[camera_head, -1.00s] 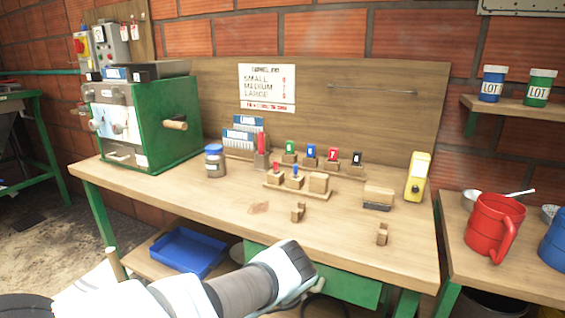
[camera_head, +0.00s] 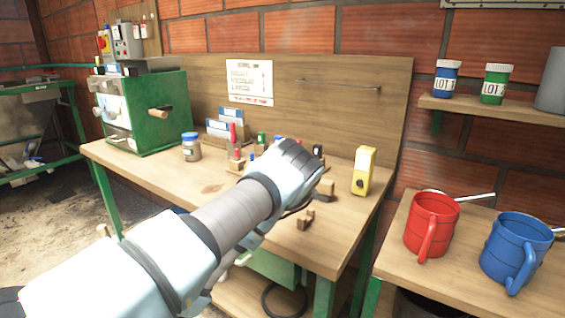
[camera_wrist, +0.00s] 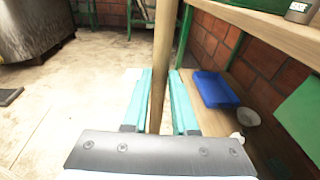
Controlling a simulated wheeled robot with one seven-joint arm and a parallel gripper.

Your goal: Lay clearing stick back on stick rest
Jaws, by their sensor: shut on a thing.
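The clearing stick (camera_wrist: 164,45) is a long, plain wooden rod. In the wrist view it runs up between the two teal fingers of my gripper (camera_wrist: 160,78), which is shut on it. In the head view my arm hides most of the stick; a small tan end (camera_head: 103,231) shows left of the arm. One small notched wooden block of the stick rest (camera_head: 306,219) stands near the front right of the workbench. The other block is hidden behind my arm.
The workbench (camera_head: 208,190) holds a green machine (camera_head: 160,112), a blue-lidded jar (camera_head: 191,148), coloured markers and a yellow device (camera_head: 363,170). Red (camera_head: 431,225) and blue (camera_head: 517,248) jugs stand on the right table. A blue tray (camera_wrist: 214,89) lies below the bench.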

